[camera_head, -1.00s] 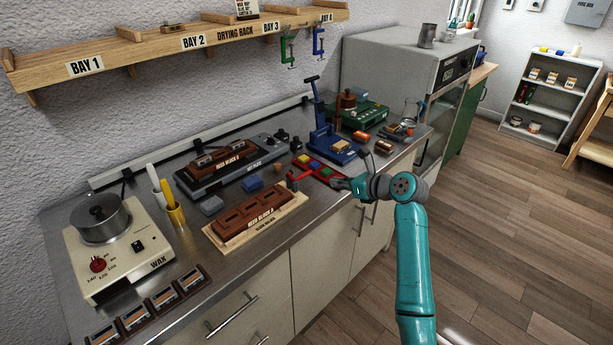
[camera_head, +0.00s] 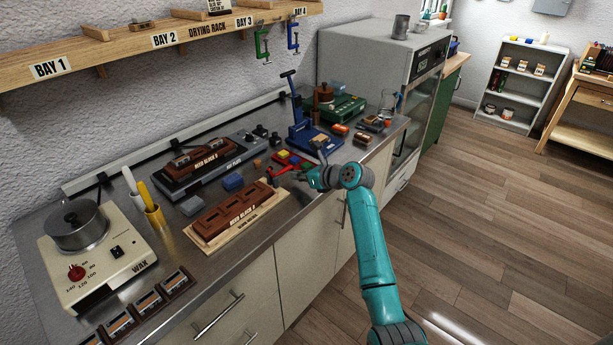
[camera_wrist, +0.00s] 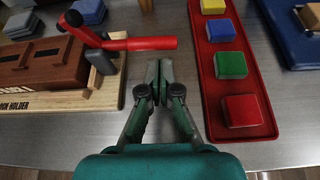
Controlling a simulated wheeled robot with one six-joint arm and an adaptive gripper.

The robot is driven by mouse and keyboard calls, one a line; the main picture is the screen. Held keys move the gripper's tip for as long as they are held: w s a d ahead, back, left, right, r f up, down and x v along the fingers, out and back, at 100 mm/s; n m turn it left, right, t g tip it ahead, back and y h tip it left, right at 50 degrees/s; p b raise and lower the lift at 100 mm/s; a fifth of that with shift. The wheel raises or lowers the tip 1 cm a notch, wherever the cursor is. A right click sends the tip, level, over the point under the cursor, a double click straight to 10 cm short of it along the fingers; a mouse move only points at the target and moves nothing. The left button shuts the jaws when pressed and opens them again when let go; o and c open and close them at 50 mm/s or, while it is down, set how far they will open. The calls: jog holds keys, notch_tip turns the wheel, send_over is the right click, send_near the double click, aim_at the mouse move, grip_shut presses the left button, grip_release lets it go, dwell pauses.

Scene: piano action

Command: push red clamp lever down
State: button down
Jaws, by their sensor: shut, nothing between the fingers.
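The red clamp lever (camera_wrist: 140,43) juts out from the right end of the wooden block holder (camera_wrist: 112,88). In the wrist view its bar lies across the picture, and a second red arm with black ends meets it at the left. It also shows small in the head view (camera_head: 284,171). My gripper (camera_wrist: 158,64) is shut and empty. In the wrist view its fingertips appear just below the lever's right end, with a small gap in the picture. I cannot tell their height relative to the lever. In the head view my gripper (camera_head: 303,177) is right of the lever.
A red tray (camera_wrist: 207,75) with yellow, blue, green and red blocks lies close to the right of my fingers. A brown reed block (camera_wrist: 45,65) sits in the holder. A blue press (camera_head: 303,135) stands behind. Bare steel counter lies under my fingers.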

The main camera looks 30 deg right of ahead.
jog(key=shift+w+a+f, duration=0.15)
jog(key=shift+w+f, duration=0.1)
jog(key=shift+w, duration=0.25)
jog(key=shift+r+n+h, duration=0.3)
jog(key=shift+r+n, duration=0.15)
jog(key=shift+n, duration=0.05)
jog(key=shift+r+n+h, duration=0.45)
jog(key=shift+n+h, duration=0.05)
jog(key=shift+a+r+n+t+h, duration=0.15)
jog(key=shift+r+n+t+h, duration=0.35)
jog(key=shift+r+n, duration=0.25)
jog(key=r+n+h, duration=0.1)
jog(key=a+n, duration=0.1)
jog(key=shift+s+r+n+t+h, duration=0.15)
jog(key=shift+r+n+t+h, duration=0.2)
jog(key=shift+t+h, duration=0.05)
jog(key=shift+s+a+r+n+t+h, duration=0.1)
jog(key=shift+a+r+n+t+h, duration=0.2)
jog(key=shift+n, duration=0.2)
jog(key=shift+s+a+r+n+t+h, duration=0.1)
jog(key=shift+a+r+n+t+h, duration=0.1)
jog(key=shift+r+n, duration=0.25)
jog(key=shift+d+f, duration=0.1)
